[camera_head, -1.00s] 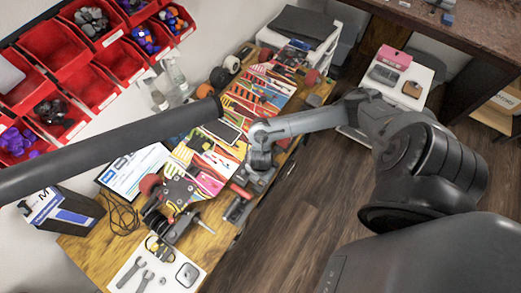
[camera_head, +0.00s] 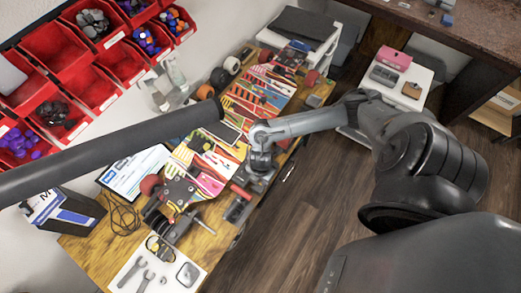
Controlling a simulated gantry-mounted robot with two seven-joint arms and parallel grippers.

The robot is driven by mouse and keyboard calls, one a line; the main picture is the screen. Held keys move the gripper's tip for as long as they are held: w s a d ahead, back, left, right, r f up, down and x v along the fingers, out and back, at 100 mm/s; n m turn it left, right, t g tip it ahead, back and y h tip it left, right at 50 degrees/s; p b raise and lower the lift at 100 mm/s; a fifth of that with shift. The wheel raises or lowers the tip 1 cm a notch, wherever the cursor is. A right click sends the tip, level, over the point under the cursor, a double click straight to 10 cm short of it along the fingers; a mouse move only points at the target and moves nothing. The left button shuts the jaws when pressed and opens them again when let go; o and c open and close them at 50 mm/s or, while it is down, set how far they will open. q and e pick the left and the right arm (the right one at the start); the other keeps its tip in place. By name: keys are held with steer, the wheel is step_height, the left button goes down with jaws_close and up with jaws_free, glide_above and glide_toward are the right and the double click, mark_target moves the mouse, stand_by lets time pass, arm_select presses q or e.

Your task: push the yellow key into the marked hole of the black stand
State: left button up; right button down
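My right arm reaches in from the right, and its gripper (camera_head: 259,176) points down over the front edge of the wooden workbench. The gripper is small and dark against the clutter, and I cannot tell whether its fingers are open or shut. A dark block (camera_head: 238,210) lies just below and left of it, with a thin red rod beside it; I cannot tell whether this is the black stand. I cannot make out the yellow key or the marked hole. No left gripper shows; a dark tube crosses from the left edge, with no fingers visible at its end.
The workbench (camera_head: 88,248) is crowded with tools, printed sheets and a black cable (camera_head: 122,213). A white sheet with wrenches (camera_head: 133,275) lies at the near end. Red bins (camera_head: 58,47) line the wall. Wooden floor (camera_head: 300,225) is free right of the bench.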

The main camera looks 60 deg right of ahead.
steer(key=shift+f, duration=0.4)
stand_by(0.4)
stand_by(0.5)
steer(key=shift+f, duration=0.15)
stand_by(0.7)
steer(key=shift+f, duration=0.45)
stand_by(0.4)
steer(key=c, duration=1.2)
jaws_free()
steer(key=o, duration=0.3)
steer(key=shift+s, duration=0.15)
steer(key=shift+o, duration=0.2)
